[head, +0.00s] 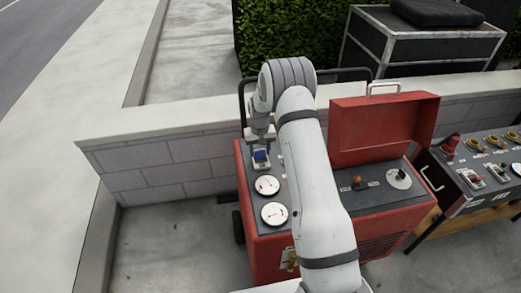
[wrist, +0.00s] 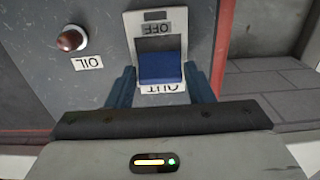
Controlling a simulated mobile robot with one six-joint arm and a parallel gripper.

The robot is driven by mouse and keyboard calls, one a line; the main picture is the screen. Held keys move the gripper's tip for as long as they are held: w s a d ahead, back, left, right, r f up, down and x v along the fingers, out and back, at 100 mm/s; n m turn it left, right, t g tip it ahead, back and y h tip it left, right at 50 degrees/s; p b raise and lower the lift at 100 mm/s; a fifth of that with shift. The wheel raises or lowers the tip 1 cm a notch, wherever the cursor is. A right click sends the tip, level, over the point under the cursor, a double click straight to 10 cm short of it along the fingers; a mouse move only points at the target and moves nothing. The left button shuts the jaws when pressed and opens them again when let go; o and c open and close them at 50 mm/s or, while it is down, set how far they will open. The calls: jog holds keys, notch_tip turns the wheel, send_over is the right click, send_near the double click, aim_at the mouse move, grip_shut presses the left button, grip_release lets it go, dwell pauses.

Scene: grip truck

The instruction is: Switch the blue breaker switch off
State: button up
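The blue breaker switch (wrist: 161,67) sits in a light metal plate on the dark panel. An upside-down OFF label (wrist: 158,28) shows above it in the wrist view, and another label is partly covered at its lower edge. My gripper (wrist: 160,72) is open, with one blue-grey finger on each side of the switch. A narrow gap seems to show on each side; I cannot tell whether the fingers touch the plate. In the head view the switch (head: 261,156) shows just below my gripper (head: 262,144), at the panel's far left corner.
A red machine (head: 385,235) carries the panel, with gauges (head: 274,214) and a raised red lid (head: 380,125). A red-brown OIL knob (wrist: 71,39) is left of the switch in the wrist view. A low block wall (head: 165,155) runs behind. Another control unit (head: 475,175) stands right.

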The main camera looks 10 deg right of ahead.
aim_at(260, 157)
jog(key=shift+d, duration=0.1)
jog(key=c, duration=0.6)
